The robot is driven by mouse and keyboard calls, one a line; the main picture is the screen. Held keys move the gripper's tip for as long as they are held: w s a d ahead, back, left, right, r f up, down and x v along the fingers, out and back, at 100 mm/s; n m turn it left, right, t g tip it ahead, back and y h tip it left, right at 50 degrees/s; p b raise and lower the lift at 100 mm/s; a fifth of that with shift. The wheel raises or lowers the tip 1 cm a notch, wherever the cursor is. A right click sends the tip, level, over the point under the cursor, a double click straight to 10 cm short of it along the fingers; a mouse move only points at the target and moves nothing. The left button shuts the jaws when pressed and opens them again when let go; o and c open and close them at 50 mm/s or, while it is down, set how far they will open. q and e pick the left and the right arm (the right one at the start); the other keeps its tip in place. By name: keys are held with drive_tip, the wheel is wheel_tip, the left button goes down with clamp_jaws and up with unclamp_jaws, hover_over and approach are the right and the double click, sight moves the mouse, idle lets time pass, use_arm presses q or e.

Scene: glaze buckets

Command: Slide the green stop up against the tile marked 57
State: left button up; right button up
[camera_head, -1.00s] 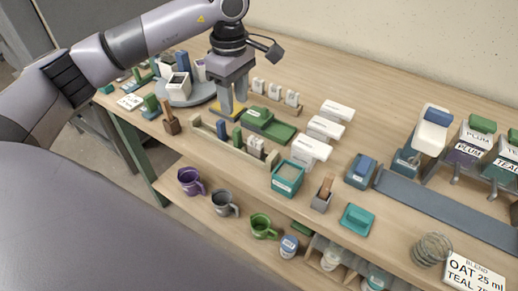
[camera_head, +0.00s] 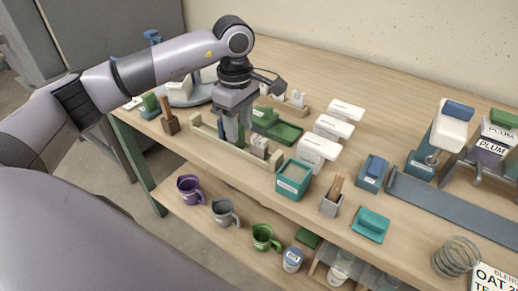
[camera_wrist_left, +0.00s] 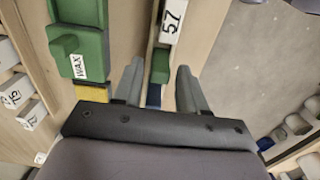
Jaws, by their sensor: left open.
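The green stop (camera_wrist_left: 160,66) is on a narrow rail (camera_head: 206,130), between my left gripper's fingertips in the left wrist view. The white tile marked 57 (camera_wrist_left: 171,22) stands just beyond it on the same rail; I cannot tell whether they touch. A dark blue piece (camera_wrist_left: 154,96) is on the rail on the near side of the green stop. My left gripper (camera_wrist_left: 158,75) is open, with one finger on each side of the rail. In the head view, my left gripper (camera_head: 233,142) mostly hides the stops, and pale tiles (camera_head: 259,144) stand right of it. My right gripper is not in view.
A teal box (camera_head: 293,178) stands near the rail's right end. Mugs (camera_head: 224,213) sit on the lower shelf. A wooden-handled tool (camera_head: 170,116) stands left.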

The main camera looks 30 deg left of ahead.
sight(257, 137)
use_arm(q)
clamp_jaws()
drive_tip(key=shift+s+d, duration=0.15)
drive_tip(key=shift+d, duration=2.25)
unclamp_jaws()
drive_tip(key=shift+r+p, duration=0.2)
drive_tip(key=shift+p, duration=0.1)
wheel_tip(257, 137, up, 7)
drive_tip(key=p, duration=0.4)
drive_tip(key=shift+f+p, duration=0.1)
drive_tip(key=shift+p, duration=0.2)
drive_tip(key=shift+s+f, duration=0.1)
